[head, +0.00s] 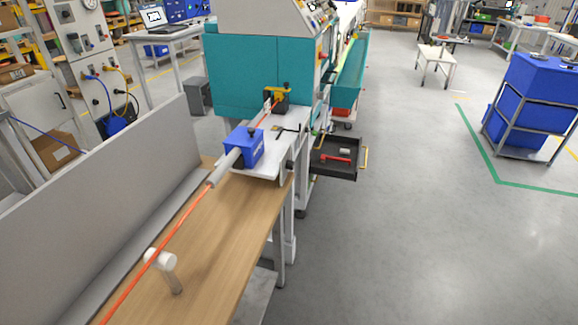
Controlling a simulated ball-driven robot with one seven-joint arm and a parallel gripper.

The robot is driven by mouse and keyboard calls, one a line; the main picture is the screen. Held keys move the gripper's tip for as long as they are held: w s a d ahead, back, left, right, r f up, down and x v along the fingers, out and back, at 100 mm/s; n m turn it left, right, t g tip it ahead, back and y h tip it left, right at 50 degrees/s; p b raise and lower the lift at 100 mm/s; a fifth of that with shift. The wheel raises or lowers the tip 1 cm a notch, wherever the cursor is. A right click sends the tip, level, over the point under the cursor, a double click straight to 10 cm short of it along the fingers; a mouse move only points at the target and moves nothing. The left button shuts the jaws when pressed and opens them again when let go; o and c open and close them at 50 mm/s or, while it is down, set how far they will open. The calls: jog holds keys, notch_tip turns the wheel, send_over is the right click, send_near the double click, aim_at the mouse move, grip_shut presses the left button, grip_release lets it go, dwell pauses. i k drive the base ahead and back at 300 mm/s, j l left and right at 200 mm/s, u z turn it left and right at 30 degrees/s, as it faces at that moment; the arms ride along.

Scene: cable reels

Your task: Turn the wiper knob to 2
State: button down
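A blue box (243,148) sits on a white shelf at the end of the wooden bench, in line with an orange cable (150,261). A small dark knob-like part (251,131) shows on top of the box; it may be the wiper knob. Its setting and any numbers are too small to read. A grey sleeve (224,167) surrounds the cable in front of the box. A black and yellow fitting (277,98) stands behind the box, where the cable runs toward the teal machine. My gripper is not in this view.
The wooden bench (222,238) holds a white-topped post (160,259) beside the cable, with a grey panel (100,165) on the left. An open black drawer (334,170) with a red tool juts out right.

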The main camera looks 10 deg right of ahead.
aim_at(290, 164)
jog(key=i+l, duration=0.45)
jog(key=i+l+u, duration=0.15)
jog(key=i+l, duration=0.65)
jog(key=l, duration=0.25)
jog(key=i+l+u, duration=0.1)
jog(key=i+l, duration=0.3)
jog(key=l, duration=0.15)
